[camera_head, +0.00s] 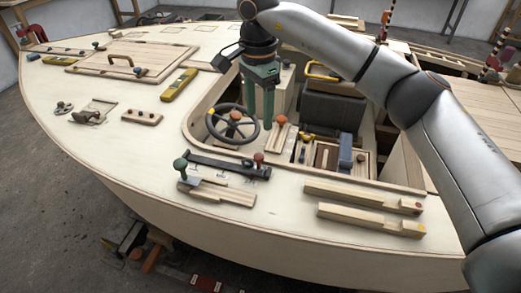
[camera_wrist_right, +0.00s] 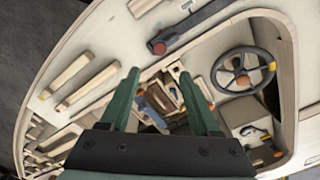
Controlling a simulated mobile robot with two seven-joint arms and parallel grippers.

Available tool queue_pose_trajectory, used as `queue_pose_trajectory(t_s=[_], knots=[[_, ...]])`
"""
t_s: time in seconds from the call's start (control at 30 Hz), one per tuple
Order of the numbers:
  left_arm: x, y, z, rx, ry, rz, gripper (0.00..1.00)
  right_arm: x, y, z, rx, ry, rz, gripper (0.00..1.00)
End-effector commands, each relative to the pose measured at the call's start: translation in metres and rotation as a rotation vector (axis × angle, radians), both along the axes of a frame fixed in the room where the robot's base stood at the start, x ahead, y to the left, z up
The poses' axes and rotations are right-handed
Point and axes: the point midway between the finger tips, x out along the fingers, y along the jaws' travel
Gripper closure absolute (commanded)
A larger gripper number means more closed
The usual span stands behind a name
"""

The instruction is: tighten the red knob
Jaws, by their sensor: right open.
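A small red knob (camera_head: 258,158) stands upright at the right end of a black bar on the pale deck, in front of the cockpit opening. It also shows in the right wrist view (camera_wrist_right: 159,48), at the end of the dark bar. My right gripper (camera_head: 259,124) points down above the cockpit opening, behind the red knob in the head view and apart from it. Its two green fingers are parted with nothing between them, as the right wrist view (camera_wrist_right: 160,74) also shows. My left gripper is not in view.
A black steering wheel (camera_head: 233,124) is left of my right gripper, and an orange knob (camera_head: 281,120) is right of it. A green knob (camera_head: 180,164) stands left of the bar. Wooden strips (camera_head: 363,196) lie at the right. A tool tray (camera_head: 370,168) is in the cockpit.

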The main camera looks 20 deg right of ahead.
Motion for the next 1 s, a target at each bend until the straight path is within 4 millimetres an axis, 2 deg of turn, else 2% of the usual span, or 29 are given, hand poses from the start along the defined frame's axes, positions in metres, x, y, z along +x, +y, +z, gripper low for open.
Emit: queue_pose_trajectory(t_s=[0.3,0.5,0.7,1.0], knots=[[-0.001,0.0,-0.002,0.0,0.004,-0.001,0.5,-0.001,0.001,-0.064,0.003,0.006,0.0,0.37],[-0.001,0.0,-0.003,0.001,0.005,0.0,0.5,-0.001,0.001,-0.098,0.005,0.006,0.0,0.37],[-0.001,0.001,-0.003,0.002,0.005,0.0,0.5,-0.001,0.001,-0.115,0.005,0.003,0.0,0.37],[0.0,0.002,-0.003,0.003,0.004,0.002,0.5,-0.001,0.002,-0.117,0.006,0.002,0.0,0.37]])
